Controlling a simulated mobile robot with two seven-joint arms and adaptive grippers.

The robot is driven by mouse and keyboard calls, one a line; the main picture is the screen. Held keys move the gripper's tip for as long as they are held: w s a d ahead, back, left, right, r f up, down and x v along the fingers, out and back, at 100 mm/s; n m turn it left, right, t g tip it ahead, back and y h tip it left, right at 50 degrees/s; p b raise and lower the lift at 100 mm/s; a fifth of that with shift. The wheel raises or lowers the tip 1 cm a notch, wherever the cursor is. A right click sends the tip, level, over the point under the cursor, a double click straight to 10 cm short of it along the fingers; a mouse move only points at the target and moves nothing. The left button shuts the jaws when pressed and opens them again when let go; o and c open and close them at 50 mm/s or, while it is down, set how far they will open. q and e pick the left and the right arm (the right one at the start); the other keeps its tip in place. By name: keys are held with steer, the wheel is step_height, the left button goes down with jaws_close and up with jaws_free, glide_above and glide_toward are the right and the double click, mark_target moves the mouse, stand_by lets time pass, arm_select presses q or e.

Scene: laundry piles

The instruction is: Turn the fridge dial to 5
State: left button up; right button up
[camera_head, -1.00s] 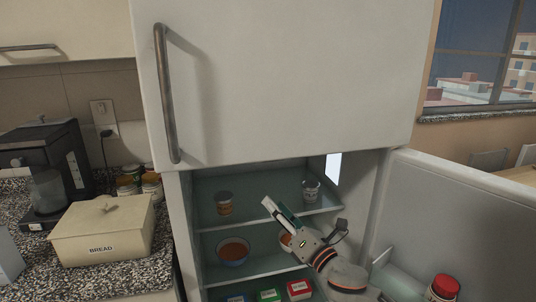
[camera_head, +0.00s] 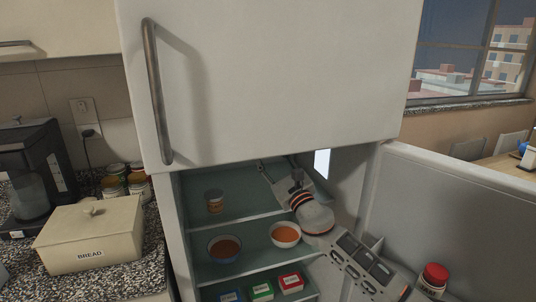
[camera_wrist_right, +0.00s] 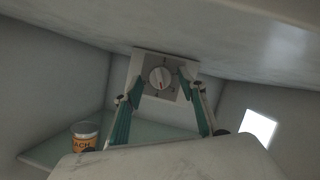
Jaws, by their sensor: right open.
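The fridge dial (camera_wrist_right: 159,77) is a round, pale knob on a square plate (camera_wrist_right: 145,62) at the back of the compartment in the right wrist view. A small reddish mark shows low on the knob; the numbers around it are too small to read surely. My right gripper (camera_wrist_right: 160,84) is open and empty, its two green-sided fingers standing left and right of the dial. I cannot tell whether they touch it. In the head view my right gripper (camera_head: 268,173) reaches into the top of the open fridge (camera_head: 175,235), its tips partly hidden under the upper door; the dial is hidden there.
The open fridge door (camera_head: 460,205) is at right. The closed upper door (camera_head: 270,80) hangs above my arm.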

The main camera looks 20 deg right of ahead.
steer(key=shift+w+a+r, duration=0.1)
steer(key=shift+w, duration=0.3)
steer(key=c, duration=1.1)
steer(key=shift+m, duration=0.3)
steer(key=m+h, duration=0.3)
steer(key=m, duration=0.4)
steer(key=m+g+h, duration=0.1)
steer(key=m+h, duration=0.3)
steer(key=m, duration=0.4)
steer(key=a+m+g+h, duration=0.1)
steer(key=m+h, duration=0.2)
steer(key=m, duration=0.4)
steer(key=shift+r+m+h+b, duration=0.25)
steer(key=shift+m+h+b, duration=0.05)
steer(key=shift+m+h, duration=0.1)
